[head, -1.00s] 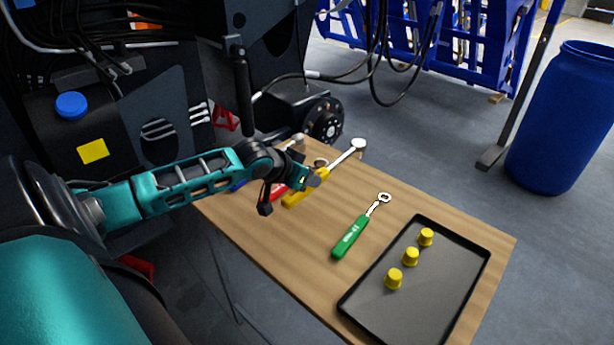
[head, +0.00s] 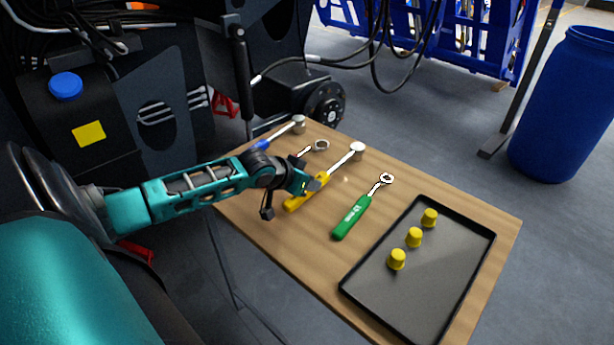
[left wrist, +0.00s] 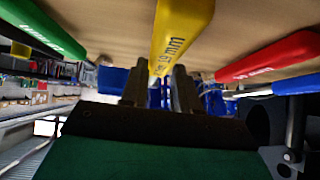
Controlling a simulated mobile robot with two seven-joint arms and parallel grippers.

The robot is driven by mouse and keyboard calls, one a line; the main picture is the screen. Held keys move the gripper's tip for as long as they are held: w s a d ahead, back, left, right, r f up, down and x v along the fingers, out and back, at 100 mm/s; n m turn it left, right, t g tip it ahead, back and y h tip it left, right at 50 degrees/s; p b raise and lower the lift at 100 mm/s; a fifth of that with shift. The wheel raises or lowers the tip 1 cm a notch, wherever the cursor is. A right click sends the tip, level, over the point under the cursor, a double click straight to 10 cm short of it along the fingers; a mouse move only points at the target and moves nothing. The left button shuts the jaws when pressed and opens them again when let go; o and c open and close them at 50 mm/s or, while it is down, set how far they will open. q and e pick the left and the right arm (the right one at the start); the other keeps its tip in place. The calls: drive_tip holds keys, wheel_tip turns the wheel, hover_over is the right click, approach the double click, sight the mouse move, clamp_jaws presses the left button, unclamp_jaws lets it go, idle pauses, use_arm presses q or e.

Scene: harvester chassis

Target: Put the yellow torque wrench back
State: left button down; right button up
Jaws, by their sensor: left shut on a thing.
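The yellow torque wrench (head: 295,202) is at the table's middle left, its metal head pointing to the back right. My left gripper (head: 312,184) is shut on its yellow handle. In the left wrist view the yellow handle (left wrist: 180,35) runs between the two fingers (left wrist: 160,92). I cannot tell whether the wrench touches the table. The green wrench (head: 352,217) lies to its right. A blue-handled wrench (head: 262,145) lies to its left at the back. A red-handled wrench (left wrist: 270,57) shows in the left wrist view; my arm hides its handle in the head view. My right gripper is out of view.
A black tray (head: 400,310) with three yellow caps (head: 414,237) lies on the right part of the wooden table (head: 290,240). The dark chassis (head: 160,100) stands close behind and left, with hanging cables. A blue barrel (head: 568,110) stands beyond the table.

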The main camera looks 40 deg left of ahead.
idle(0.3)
use_arm(q)
drive_tip(key=c, duration=0.8)
unclamp_jaws()
drive_tip(key=shift+o, duration=0.2)
drive_tip(key=shift+s+f, duration=0.1)
drive_tip(key=shift+f, duration=0.05)
drive_tip(key=p+v, duration=0.3)
drive_tip(key=v, duration=1)
